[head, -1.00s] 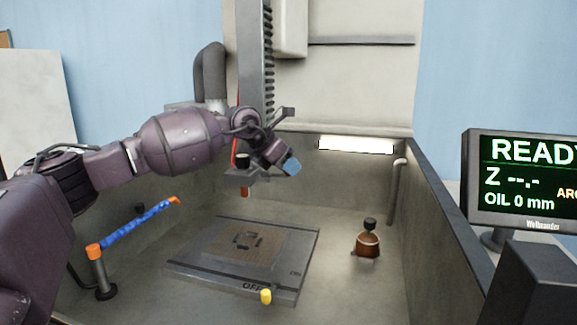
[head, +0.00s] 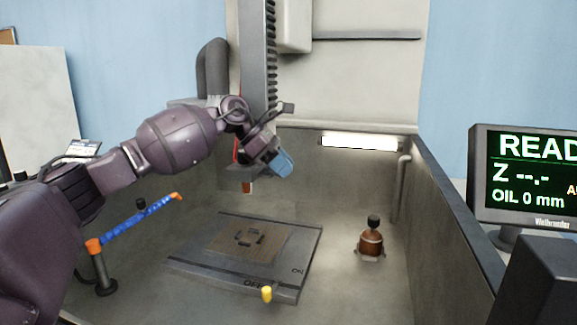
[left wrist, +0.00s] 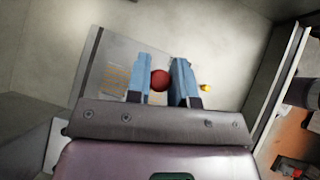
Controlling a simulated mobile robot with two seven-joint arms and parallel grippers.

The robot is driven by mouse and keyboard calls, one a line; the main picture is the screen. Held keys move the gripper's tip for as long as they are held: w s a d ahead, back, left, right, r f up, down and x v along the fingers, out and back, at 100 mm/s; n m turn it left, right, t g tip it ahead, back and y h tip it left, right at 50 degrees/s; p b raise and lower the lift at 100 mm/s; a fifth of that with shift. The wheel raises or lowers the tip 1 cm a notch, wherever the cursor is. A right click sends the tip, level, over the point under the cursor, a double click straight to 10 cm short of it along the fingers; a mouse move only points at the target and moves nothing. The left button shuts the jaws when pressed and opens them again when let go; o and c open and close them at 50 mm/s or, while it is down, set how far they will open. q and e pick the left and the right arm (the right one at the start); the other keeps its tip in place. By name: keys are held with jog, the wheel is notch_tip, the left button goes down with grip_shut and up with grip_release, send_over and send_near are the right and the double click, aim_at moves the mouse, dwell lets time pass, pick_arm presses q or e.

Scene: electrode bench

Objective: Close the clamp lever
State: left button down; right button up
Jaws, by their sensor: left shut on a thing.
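My left gripper (head: 281,163) is beside the machine's vertical column, at the level of the dark clamp head (head: 240,172). In the left wrist view its two blue fingers (left wrist: 160,82) are shut on a red ball knob (left wrist: 160,80), which appears to be the clamp lever's end. The lever's arm is hidden behind the gripper. In the head view the knob is hidden by the fingers. A copper-coloured electrode tip (head: 247,187) points down below the clamp head. My right gripper is not in view.
Below is a grey plate (head: 190,262) with a patterned workpiece (head: 247,243). A yellow knob (head: 266,294) is at its front edge. A blue jointed hose (head: 140,221) stands left, a brown bottle-like fixture (head: 371,242) right. Tank walls enclose these; a monitor (head: 525,175) stands outside.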

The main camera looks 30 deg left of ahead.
pick_arm(q)
jog(key=shift+s+a+m+g+h+b, duration=0.15)
jog(key=shift+s+m+g+b, duration=0.1)
jog(key=shift+s+m+g, duration=0.25)
jog(key=shift+s+a+m+g+h+b, duration=0.2)
jog(key=shift+m+g, duration=0.1)
jog(key=shift+m, duration=0.4)
jog(key=c, duration=1)
grip_release()
jog(key=v, duration=1)
jog(key=shift+a+r, duration=0.25)
jog(key=shift+r, duration=0.05)
jog(key=shift+c, duration=0.4)
